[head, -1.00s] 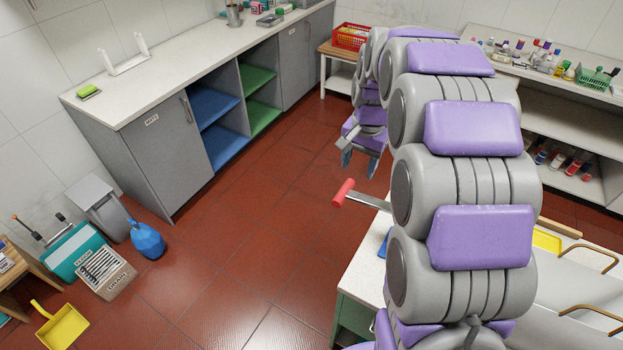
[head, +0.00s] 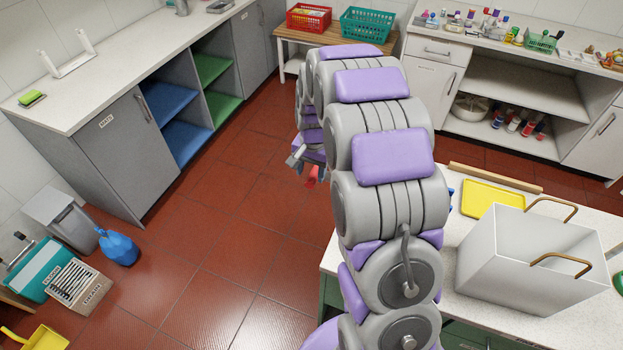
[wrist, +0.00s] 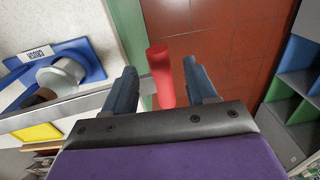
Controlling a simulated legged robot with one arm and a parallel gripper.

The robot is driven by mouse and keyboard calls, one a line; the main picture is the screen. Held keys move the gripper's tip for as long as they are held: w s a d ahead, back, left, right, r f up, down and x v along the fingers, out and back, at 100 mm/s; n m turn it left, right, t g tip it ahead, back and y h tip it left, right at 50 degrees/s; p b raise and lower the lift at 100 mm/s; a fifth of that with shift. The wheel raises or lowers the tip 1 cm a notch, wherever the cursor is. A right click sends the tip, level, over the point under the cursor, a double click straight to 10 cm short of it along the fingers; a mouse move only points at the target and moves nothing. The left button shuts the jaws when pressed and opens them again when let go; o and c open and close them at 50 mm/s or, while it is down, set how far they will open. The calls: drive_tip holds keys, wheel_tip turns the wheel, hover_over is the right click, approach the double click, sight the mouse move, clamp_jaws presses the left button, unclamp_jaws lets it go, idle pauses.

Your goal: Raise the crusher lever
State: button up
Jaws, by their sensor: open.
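The crusher lever is a flat metal bar (wrist: 85,106) with a red handle (wrist: 161,72) at its end. In the wrist view the red handle stands between the two blue-grey fingers of my gripper (wrist: 159,68), with gaps visible on both sides. My gripper is open. The crusher's blue base (wrist: 88,50) and pale round part (wrist: 62,74) are at the left of the wrist view. In the head view the red handle (head: 311,177) shows beside my gripper (head: 305,167); my arm hides most of the crusher.
A white bin with brass handles (head: 520,264) and a yellow tray (head: 490,199) stand on the counter right of my arm. A grey cabinet (head: 120,160) lines the left wall. The red floor (head: 240,230) between is clear.

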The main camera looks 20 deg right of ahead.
sight(310, 180)
drive_tip(key=f, duration=0.2)
drive_tip(key=shift+a+f, duration=0.3)
drive_tip(key=shift+a, duration=0.1)
drive_tip(key=shift+f, duration=0.35)
drive_tip(key=shift+d+f, duration=0.2)
drive_tip(key=shift+f, duration=0.05)
drive_tip(key=shift+d+f, duration=0.15)
drive_tip(key=shift+d, duration=0.45)
drive_tip(key=shift+a, duration=0.6)
drive_tip(key=c, duration=0.5)
drive_tip(key=shift+d, duration=0.15)
clamp_jaws()
